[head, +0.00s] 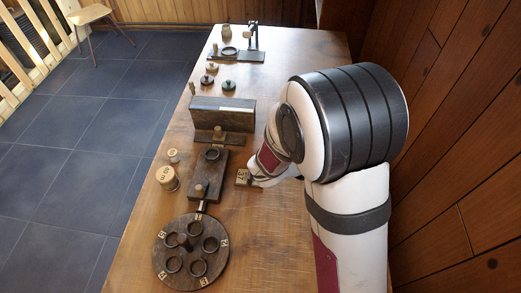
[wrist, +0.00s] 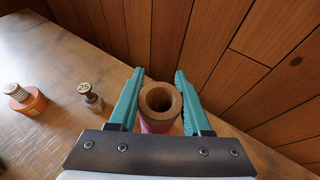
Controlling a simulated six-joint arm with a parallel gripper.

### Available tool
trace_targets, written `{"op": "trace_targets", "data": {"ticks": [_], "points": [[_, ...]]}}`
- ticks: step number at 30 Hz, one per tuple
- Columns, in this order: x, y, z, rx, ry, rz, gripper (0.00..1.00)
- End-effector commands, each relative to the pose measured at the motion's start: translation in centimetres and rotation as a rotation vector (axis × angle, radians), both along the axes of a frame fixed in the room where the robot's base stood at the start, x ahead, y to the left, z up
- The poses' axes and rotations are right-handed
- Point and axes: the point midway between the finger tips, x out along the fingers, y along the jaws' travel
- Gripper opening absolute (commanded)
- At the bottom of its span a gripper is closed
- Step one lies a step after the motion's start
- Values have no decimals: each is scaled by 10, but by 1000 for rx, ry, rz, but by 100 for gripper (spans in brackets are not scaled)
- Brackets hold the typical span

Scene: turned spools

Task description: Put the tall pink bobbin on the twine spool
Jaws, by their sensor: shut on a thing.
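My gripper (wrist: 159,74) has its teal fingers on either side of the tall pink bobbin and is shut on it. The bobbin has a brown wooden ring-shaped top with a dark hole, and its pink body (wrist: 154,127) shows below the rim. The lower part of the bobbin is hidden by the gripper body. In the head view my arm hides the gripper and the bobbin. I cannot tell for certain which thing is the twine spool; an orange-based piece with a ridged, pale upright part (wrist: 15,92) stands at the left of the wrist view.
A small dark turned piece marked 25 (wrist: 90,95) stands left of my gripper. In the head view, a round dark tray with rings (head: 186,279), a dark upright block (head: 222,112) and wooden cylinders (head: 167,178) stand on the table. A wood-panelled wall borders the table's right side.

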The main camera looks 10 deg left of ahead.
Motion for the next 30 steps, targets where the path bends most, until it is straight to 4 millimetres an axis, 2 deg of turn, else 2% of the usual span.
{"op": "trace_targets", "data": {"ticks": [5,8,10,15,18,21,24,26,30], "points": [[36,69,8,1,-2,249,0],[54,123,16,1,-3,425,0],[62,166,24,2,-5,564,0],[63,273,45,2,-5,892,0],[55,318,55,1,-2,1030,0],[47,345,62,0,-2,1114,0],[43,361,62,0,0,1154,0],[39,374,56,0,2,1163,0],[27,416,28,0,3,1162,0]]}}
